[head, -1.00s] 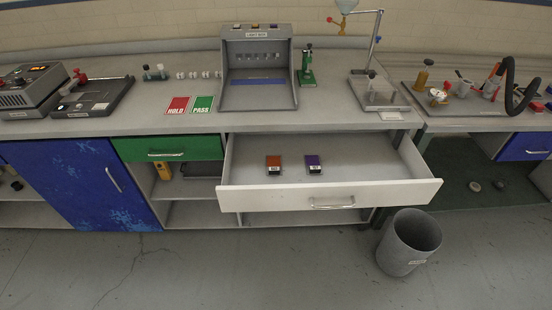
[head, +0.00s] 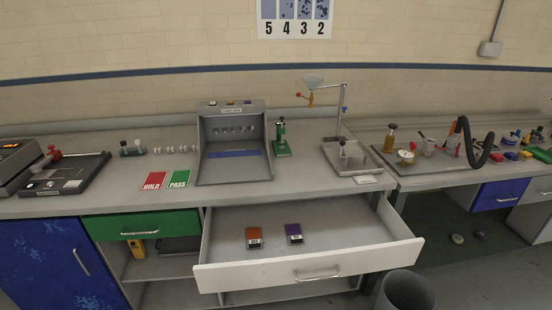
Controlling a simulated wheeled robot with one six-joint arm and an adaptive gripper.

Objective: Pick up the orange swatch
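The orange swatch (head: 254,236) lies flat in the open white drawer (head: 310,266), left of the drawer's middle, with a small pale label on its front edge. A purple swatch (head: 293,232) lies just to its right, apart from it. Nothing covers either swatch. My gripper does not show in the head view.
The light box (head: 233,166) stands on the worktop above the drawer. Red HOLD (head: 154,180) and green PASS (head: 179,178) cards lie left of it. A stand (head: 350,157) is to the right. A grey bin (head: 404,292) stands on the floor near the drawer's front right.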

